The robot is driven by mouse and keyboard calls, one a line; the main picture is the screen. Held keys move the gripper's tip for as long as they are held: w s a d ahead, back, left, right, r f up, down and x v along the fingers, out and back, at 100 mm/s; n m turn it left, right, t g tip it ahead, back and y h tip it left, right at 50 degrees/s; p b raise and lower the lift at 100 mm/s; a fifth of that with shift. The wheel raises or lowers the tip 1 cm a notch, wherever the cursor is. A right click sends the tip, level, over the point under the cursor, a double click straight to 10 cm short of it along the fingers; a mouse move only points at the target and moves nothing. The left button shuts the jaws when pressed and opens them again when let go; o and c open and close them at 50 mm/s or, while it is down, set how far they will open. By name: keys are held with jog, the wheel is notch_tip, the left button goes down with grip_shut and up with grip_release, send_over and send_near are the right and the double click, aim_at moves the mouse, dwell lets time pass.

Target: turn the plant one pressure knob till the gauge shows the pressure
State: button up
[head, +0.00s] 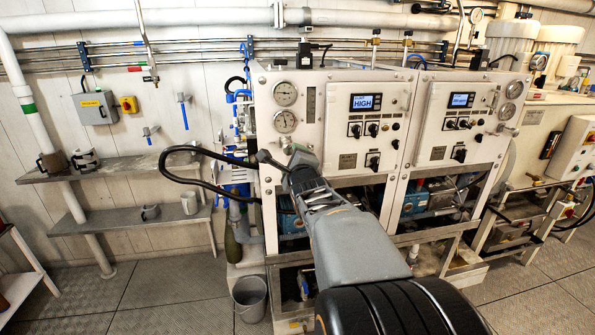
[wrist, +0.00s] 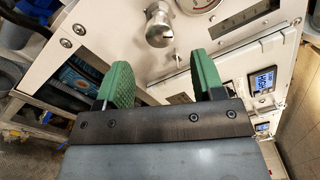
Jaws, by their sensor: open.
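The left cabinet (head: 335,135) has two round gauges, an upper one (head: 285,93) and a lower one (head: 286,121). Their needle readings are too small to tell. A silver knob (wrist: 158,27) sticks out of the white panel in the wrist view, with part of a gauge (wrist: 197,4) beside it. My gripper (wrist: 161,62) is open, its two green fingers pointing at the panel. The knob lies beyond the fingertips, roughly between them in the picture, and looks untouched. In the head view my gripper (head: 298,160) is in front of the panel, below the lower gauge, largely hiding the knob.
The left cabinet's display (head: 365,102) reads HIGH, with several black switches below. A similar cabinet (head: 455,120) stands to the right. A black hose (head: 185,150) loops out left of my gripper. Shelves (head: 110,168) with mugs and a bucket (head: 249,298) are at left.

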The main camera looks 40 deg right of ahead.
jog(key=shift+v, duration=2.3)
jog(key=s+a+f+n+g+y, duration=0.1)
jog(key=s+a+f+n+g, duration=0.1)
jog(key=f+n+g, duration=0.35)
jog(key=s+a+f+n+g+y, duration=0.1)
jog(key=s+f+n+g+y, duration=0.15)
jog(key=f+n, duration=0.55)
jog(key=s+a+f+n+g+y, duration=0.2)
jog(key=s+a+n, duration=0.2)
jog(key=a+n, duration=0.3)
jog(key=s+a+f+n+g+y, duration=0.2)
jog(key=a+n, duration=0.5)
jog(key=a, duration=0.4)
jog(key=s+f, duration=0.1)
jog(key=s, duration=0.1)
jog(key=shift+s+a+n+g+p, duration=0.25)
jog(key=shift+s+n+g+p, duration=0.05)
jog(key=shift+s+n+p, duration=0.05)
jog(key=shift+d, duration=0.1)
